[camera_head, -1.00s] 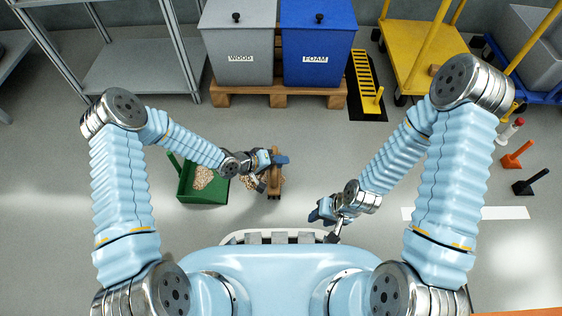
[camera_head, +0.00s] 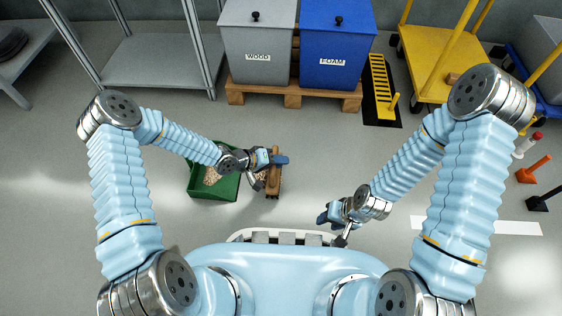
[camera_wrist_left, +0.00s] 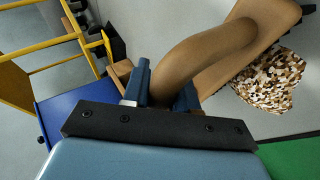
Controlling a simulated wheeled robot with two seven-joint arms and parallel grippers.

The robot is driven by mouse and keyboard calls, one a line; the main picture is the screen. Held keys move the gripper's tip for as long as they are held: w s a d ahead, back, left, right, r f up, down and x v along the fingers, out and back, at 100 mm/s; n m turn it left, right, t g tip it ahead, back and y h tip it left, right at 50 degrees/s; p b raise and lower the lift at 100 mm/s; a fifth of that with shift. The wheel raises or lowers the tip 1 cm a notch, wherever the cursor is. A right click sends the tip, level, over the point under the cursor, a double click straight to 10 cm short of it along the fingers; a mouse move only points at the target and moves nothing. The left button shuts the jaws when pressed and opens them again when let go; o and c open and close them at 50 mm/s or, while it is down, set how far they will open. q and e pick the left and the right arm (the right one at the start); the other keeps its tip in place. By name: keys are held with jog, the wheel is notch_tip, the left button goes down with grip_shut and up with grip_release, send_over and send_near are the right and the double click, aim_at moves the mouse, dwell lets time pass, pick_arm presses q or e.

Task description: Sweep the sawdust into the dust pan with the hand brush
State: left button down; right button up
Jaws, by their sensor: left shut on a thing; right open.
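My left gripper (camera_head: 276,159) is shut on the wooden handle of the hand brush (camera_head: 274,182). The brown brush also fills the upper middle of the left wrist view (camera_wrist_left: 205,55). The green dust pan (camera_head: 228,189) lies on the floor just left of the brush, and its edge shows at the lower right of the wrist view (camera_wrist_left: 292,158). Sawdust (camera_head: 211,176) lies in the pan. More sawdust (camera_wrist_left: 270,80) lies on the floor beside the brush, largely hidden by my gripper in the head view. My right gripper (camera_head: 326,214) is open and empty, right of the brush.
A grey WOOD bin (camera_head: 257,45) and a blue FOAM bin (camera_head: 336,48) stand on a wooden pallet (camera_head: 250,94) at the back. A grey shelf (camera_head: 160,65) is at back left, a yellow cart (camera_head: 440,55) at back right.

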pick_arm(q)
jog(key=shift+a+f, duration=0.1)
jog(key=shift+a, duration=0.8)
jog(key=shift+a, duration=0.1)
jog(key=a+p, duration=0.1)
jog(key=a, duration=0.4)
jog(key=shift+w+a, duration=0.15)
jog(key=shift+a, duration=0.25)
jog(key=shift+a, duration=0.15)
jog(key=shift+a, duration=0.75)
